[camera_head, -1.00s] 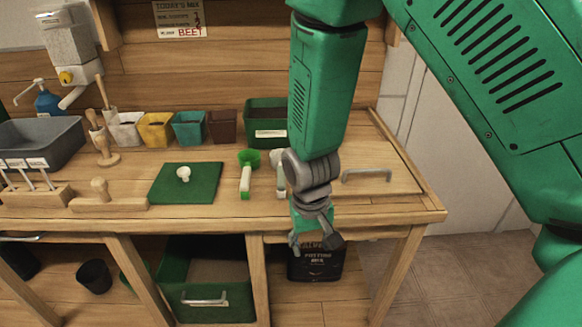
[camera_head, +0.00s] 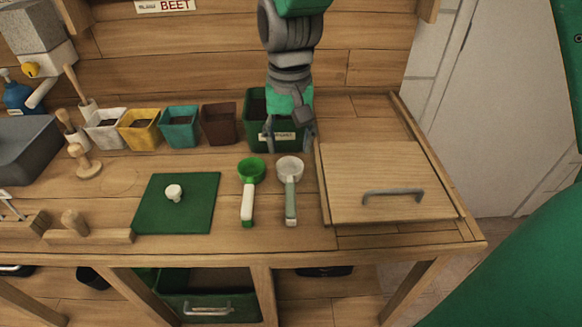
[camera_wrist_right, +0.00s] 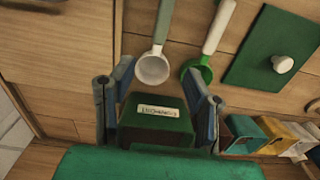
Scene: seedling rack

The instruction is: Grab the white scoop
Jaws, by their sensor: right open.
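The white scoop (camera_head: 290,171) lies on the bench, its round white bowl toward the back and its grey-green handle toward the front edge. It also shows in the right wrist view (camera_wrist_right: 153,68), near the top, just beyond the fingertips. A green scoop (camera_head: 251,172) with a white handle lies just left of it. My right gripper (camera_head: 291,145) hangs above the bench, in front of the dark green bin and behind the white scoop's bowl. Its fingers are spread and empty, also seen in the wrist view (camera_wrist_right: 162,90). My left gripper is not in view.
The dark green labelled bin (camera_head: 257,107) stands at the back. A wooden lid (camera_head: 372,170) with a metal handle lies right of the scoops. A green board (camera_head: 176,210) with a white knob lies left. Small coloured pots (camera_head: 180,128) line the back.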

